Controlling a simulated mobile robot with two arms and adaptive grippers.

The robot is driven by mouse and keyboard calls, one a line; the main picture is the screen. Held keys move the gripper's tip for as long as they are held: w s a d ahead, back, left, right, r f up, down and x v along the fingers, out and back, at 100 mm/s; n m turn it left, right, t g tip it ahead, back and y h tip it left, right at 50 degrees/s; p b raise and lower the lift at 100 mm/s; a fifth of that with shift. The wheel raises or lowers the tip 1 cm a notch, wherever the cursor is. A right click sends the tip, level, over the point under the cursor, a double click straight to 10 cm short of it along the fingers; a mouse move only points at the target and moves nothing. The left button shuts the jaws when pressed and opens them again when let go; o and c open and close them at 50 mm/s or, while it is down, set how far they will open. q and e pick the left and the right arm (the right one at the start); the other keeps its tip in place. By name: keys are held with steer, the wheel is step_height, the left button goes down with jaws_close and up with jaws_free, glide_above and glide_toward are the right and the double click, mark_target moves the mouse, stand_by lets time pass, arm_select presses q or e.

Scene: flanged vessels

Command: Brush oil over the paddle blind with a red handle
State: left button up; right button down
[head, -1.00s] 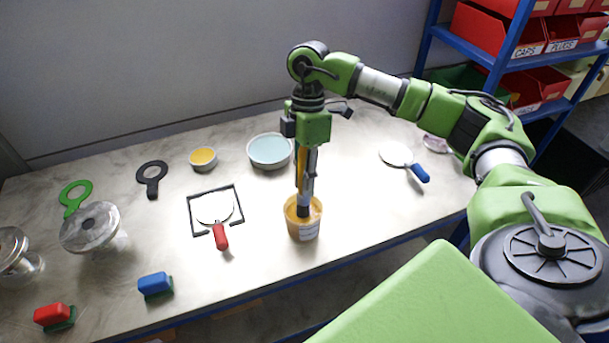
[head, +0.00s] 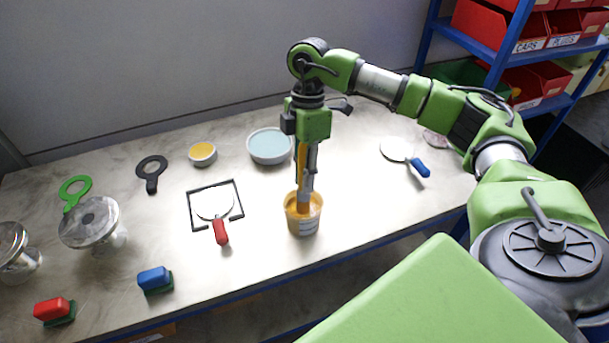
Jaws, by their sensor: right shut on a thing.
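The paddle blind with a red handle (head: 221,232) lies flat inside a black square frame (head: 239,190) in the middle of the table. Its pale disc points away from me and its handle points toward the front edge. My right gripper (head: 308,172) points straight down, shut on a brush with an orange-yellow handle (head: 301,160). The brush's lower end is inside the oil pot (head: 302,224), an orange tub with a pale label, so its bristles are hidden. My left gripper is not in view.
A blue-handled paddle blind (head: 420,168) lies at the right. A pale blue bowl (head: 269,147) and a small yellow-filled bowl (head: 202,154) stand behind. Flanged vessels (head: 92,222), ring paddles (head: 151,172) and red and blue blocks (head: 154,280) are at the left. Blue shelving (head: 480,48) stands right.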

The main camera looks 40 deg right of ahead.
mark_target(304, 154)
steer(key=shift+r+p, duration=2.85)
steer(key=shift+r, duration=0.45)
step_height(304, 154, up, 4)
steer(key=p, duration=0.3)
steer(key=shift+p, duration=0.35)
steer(key=shift+w+f, duration=0.1)
steer(key=shift+f, duration=0.05)
